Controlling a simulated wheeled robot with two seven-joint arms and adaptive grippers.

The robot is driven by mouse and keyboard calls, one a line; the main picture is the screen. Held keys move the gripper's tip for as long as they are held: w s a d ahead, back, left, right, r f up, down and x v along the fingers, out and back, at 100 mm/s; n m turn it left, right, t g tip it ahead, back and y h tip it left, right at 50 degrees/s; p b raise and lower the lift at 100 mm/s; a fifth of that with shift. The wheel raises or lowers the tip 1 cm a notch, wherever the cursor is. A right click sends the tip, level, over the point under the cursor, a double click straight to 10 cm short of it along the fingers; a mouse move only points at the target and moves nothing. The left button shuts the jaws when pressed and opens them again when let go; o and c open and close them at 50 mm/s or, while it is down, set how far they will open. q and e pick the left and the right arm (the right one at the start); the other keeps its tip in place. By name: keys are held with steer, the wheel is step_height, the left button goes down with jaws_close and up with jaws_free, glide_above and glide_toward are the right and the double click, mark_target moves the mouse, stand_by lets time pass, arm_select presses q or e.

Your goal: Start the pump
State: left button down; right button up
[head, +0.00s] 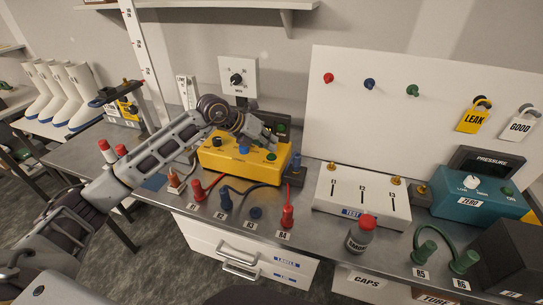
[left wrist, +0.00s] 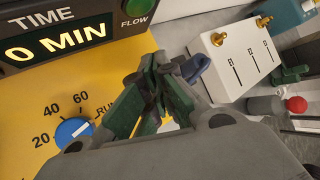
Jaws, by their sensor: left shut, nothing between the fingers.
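The yellow pump box (head: 225,163) stands on the bench in the middle of the head view, with a black knob (head: 217,141) and a blue knob (head: 244,149) on top. In the left wrist view its blue dial (left wrist: 74,132) has marks 20, 40, 60 and a partly hidden RUN. The display (left wrist: 55,40) reads TIME 0 MIN, and a green FLOW lamp (left wrist: 138,10) is beside it. My left gripper (head: 270,136) is over the right part of the box; its green-padded fingers (left wrist: 162,68) are shut and empty. Contact with the box cannot be told. My right gripper is not seen.
A white test box (head: 362,196) and a teal pressure unit (head: 480,205) stand to the right. Red, blue and green plugs with cables sit along the front, with a red-capped bottle (head: 360,236) near the edge. A wall dial (head: 237,78) is behind.

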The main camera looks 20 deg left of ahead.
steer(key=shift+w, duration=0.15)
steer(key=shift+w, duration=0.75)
arm_select(q)
steer(key=shift+f+b, duration=0.35)
steer(key=shift+f, duration=0.1)
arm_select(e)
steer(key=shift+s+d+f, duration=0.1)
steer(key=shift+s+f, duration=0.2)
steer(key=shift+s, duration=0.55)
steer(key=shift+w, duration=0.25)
